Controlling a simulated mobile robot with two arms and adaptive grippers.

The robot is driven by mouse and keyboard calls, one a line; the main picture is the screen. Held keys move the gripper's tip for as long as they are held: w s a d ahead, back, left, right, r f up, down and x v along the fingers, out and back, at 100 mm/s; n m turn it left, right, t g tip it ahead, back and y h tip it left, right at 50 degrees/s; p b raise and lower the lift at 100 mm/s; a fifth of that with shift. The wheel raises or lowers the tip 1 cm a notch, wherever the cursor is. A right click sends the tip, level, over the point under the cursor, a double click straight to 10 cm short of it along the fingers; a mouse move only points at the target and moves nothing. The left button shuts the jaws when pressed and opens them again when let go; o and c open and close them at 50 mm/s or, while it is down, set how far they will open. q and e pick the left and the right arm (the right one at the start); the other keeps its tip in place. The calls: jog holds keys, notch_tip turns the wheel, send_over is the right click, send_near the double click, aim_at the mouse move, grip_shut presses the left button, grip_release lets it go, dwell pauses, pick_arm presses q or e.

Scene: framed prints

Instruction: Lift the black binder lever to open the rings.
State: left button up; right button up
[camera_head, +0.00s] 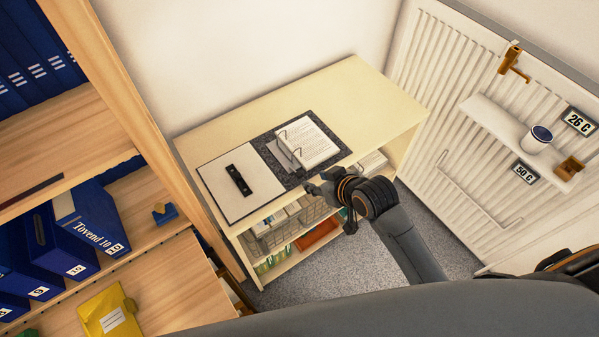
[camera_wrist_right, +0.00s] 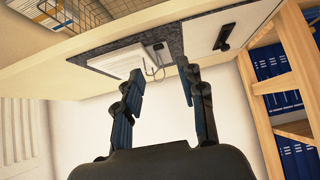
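An open binder lies on a pale yellow table, with a dark grey speckled cover (camera_head: 267,154) and a white panel (camera_head: 226,200) on the left. Metal rings (camera_head: 289,148) stand beside a stack of white printed pages (camera_head: 309,142). A black bar-shaped piece (camera_head: 239,180) lies on the white panel; I cannot tell whether it is the lever. The black piece also shows in the right wrist view (camera_wrist_right: 223,37). My right gripper (camera_head: 317,188) is at the table's front edge, near the binder. Its fingers (camera_wrist_right: 163,76) are apart with nothing between them. My left gripper is not in view.
The table (camera_head: 362,100) has bare top behind and right of the binder. Wire baskets (camera_head: 290,227) sit on a shelf below. A wooden shelf with blue binders (camera_head: 88,215) stands left. A radiator (camera_head: 455,130) with a white ledge and mug (camera_head: 539,139) stands right.

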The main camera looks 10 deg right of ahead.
aim_at(302, 176)
jog(key=x, duration=1.1)
jog(key=shift+w+d, duration=0.1)
grip_shut()
